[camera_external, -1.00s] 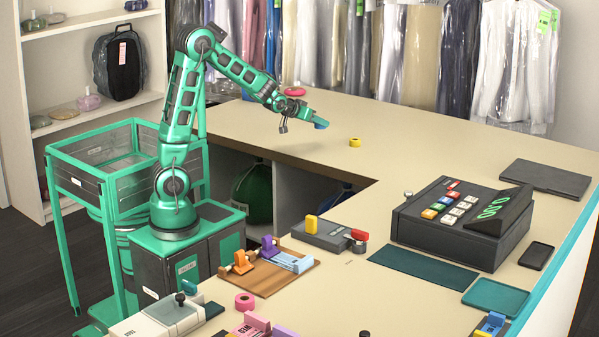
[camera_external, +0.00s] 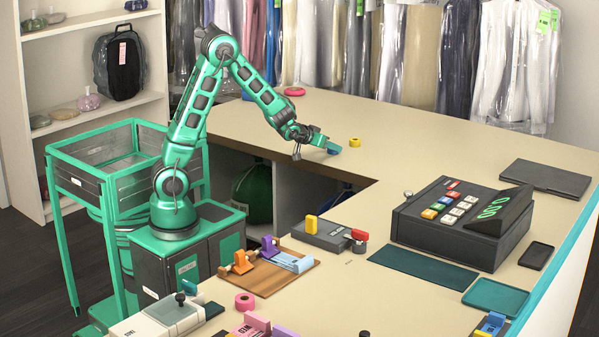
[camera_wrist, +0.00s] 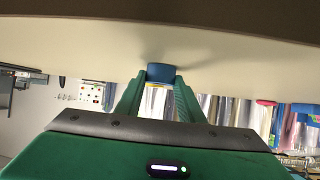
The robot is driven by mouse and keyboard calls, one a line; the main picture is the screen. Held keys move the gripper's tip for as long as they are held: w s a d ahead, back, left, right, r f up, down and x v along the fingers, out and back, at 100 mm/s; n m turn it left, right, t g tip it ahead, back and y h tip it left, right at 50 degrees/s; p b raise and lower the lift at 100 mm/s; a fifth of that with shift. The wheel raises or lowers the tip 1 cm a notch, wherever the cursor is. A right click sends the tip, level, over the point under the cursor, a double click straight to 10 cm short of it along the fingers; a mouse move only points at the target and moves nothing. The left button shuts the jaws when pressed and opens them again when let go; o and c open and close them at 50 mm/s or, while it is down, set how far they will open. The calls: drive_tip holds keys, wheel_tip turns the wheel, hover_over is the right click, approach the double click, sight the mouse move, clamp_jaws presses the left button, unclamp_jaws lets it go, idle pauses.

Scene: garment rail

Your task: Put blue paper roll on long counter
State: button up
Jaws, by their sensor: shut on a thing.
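The blue paper roll (camera_wrist: 161,73) is between the two green fingers of my gripper (camera_wrist: 160,88) in the wrist view, which shows the scene upside down. My gripper is shut on it. In the external view the blue roll (camera_external: 333,149) sits at the tip of my gripper (camera_external: 325,144), low over the long counter (camera_external: 420,135) near its inner edge. I cannot tell whether the roll touches the counter top.
A yellow roll (camera_external: 355,142) stands just right of my gripper. A pink ring-shaped thing (camera_external: 294,91) lies farther back. The cash register (camera_external: 460,220) and a stapler-like device (camera_external: 330,234) are nearer. Bagged garments (camera_external: 410,55) hang behind. The counter right of the yellow roll is clear.

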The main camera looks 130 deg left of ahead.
drive_tip(key=o, duration=1)
drive_tip(key=shift+f, duration=0.1)
drive_tip(key=shift+d+r, duration=0.2)
drive_tip(key=shift+r, duration=0.1)
drive_tip(key=v, duration=1.1)
drive_tip(key=shift+d, duration=0.2)
